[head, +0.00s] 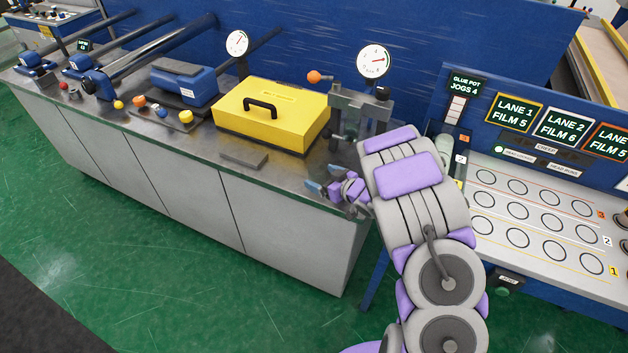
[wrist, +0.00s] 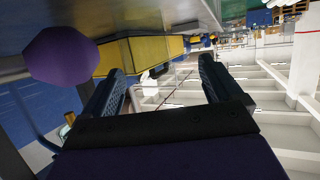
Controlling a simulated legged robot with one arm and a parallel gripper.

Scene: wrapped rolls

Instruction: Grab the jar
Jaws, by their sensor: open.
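I cannot pick out a jar with certainty in either view. A pale grey-green cylinder (head: 442,148) stands partly hidden behind my arm, at the left edge of the lane panel; I cannot tell if it is the jar. My gripper (head: 323,179) is at the right front corner of the metal bench, its blue fingertips pointing left. In the wrist view my gripper (wrist: 160,72) shows two dark fingers spread apart with nothing between them.
A yellow box (head: 272,113) with a black handle sits on the metal bench (head: 225,155), a grey block (head: 243,158) in front. A clamp stand (head: 358,112) with a gauge is behind my gripper. The blue lane station (head: 540,205) is at right. Green floor in front is clear.

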